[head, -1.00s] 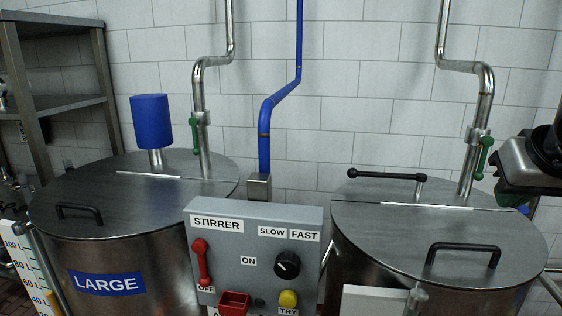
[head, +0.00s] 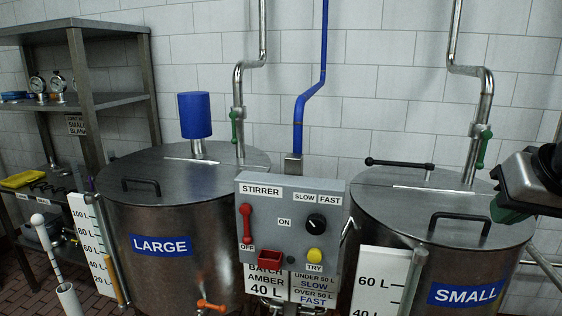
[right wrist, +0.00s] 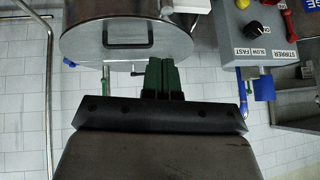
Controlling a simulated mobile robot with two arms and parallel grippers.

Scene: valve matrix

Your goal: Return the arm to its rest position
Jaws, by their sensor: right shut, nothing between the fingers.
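My right gripper (head: 507,208) shows at the right edge of the head view, beside the right rim of the small vat (head: 400,215). Its green fingers are together with nothing between them. In the right wrist view the shut fingers (right wrist: 162,76) point toward the small vat (right wrist: 130,35), which appears upside down there. The fingers look apart from the vat, though the exact gap is hard to tell. Most of my right arm is outside the head view. My left gripper is not in view.
The grey stirrer box (head: 290,225) stands between the small vat and the large vat (head: 170,240). Steel pipes (head: 482,100) with green valve handles rise behind. A level gauge (head: 412,280) stands before the small vat. A metal shelf (head: 85,105) is at left.

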